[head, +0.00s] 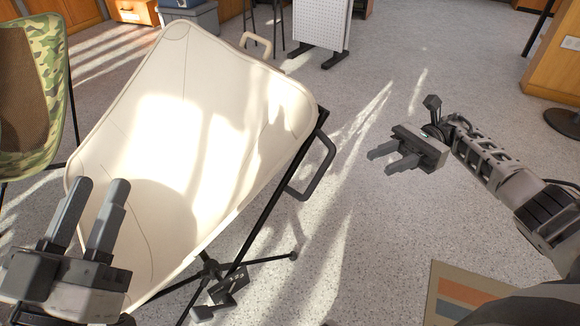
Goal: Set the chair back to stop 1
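A cream fabric chair (190,130) with a dark metal frame fills the left middle of the head view, its back tilted. No marked stop 1 can be made out.
A camouflage chair (50,75) stands at the far left. A white pegboard stand (322,22) and a grey bin (190,20) are at the back. A wooden counter (555,65) is at the right. A striped panel (465,290) lies at bottom right. The floor at centre right is clear.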

